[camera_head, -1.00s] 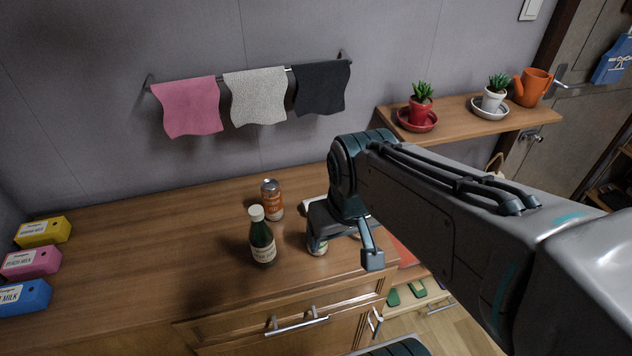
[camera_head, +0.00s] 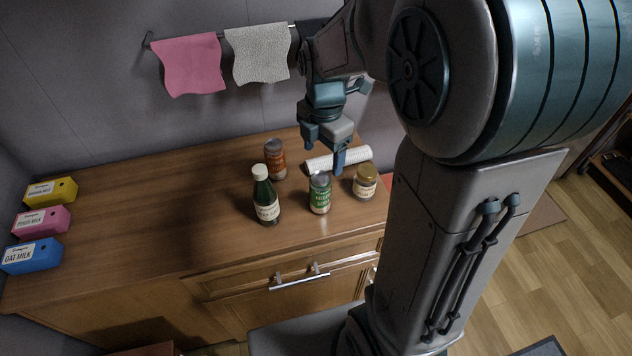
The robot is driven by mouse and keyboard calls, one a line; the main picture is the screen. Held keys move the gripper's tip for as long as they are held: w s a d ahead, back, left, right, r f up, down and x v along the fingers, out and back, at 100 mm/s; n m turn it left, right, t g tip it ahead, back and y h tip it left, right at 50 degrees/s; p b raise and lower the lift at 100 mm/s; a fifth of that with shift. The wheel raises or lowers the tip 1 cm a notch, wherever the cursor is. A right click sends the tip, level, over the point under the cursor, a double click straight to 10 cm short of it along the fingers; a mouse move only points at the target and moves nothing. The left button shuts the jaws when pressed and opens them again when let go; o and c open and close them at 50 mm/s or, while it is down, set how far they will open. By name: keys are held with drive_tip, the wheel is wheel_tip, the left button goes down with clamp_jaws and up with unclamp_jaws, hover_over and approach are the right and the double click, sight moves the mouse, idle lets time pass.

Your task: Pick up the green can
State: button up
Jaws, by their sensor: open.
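The green can (camera_head: 320,194) stands upright on the wooden counter, with a pale label and a grey top. It is between the dark green bottle and a small gold-lidded jar. My gripper (camera_head: 324,154) is open and empty, pointing down above and a little behind the can. One finger ends close to the can's top right in the picture; I cannot tell whether they touch.
A green bottle with a white cap (camera_head: 265,196) stands left of the can, an orange can (camera_head: 274,160) behind it. The gold-lidded jar (camera_head: 365,183) is on the right, a white roll (camera_head: 338,159) behind. Milk cartons (camera_head: 40,222) sit far left. The left-middle counter (camera_head: 150,210) is clear.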

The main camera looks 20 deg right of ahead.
sight(321, 177)
drive_tip(key=shift+w+f+n, duration=0.3)
drive_tip(key=shift+w+n, duration=0.1)
drive_tip(key=shift+n, duration=0.3)
wheel_tip(321, 177, down, 8)
drive_tip(key=shift+f, duration=0.2)
drive_tip(key=shift+a+f+p, duration=0.1)
drive_tip(key=shift+f+p, duration=0.35)
drive_tip(key=shift+f, duration=2.2)
drive_tip(key=c, duration=1)
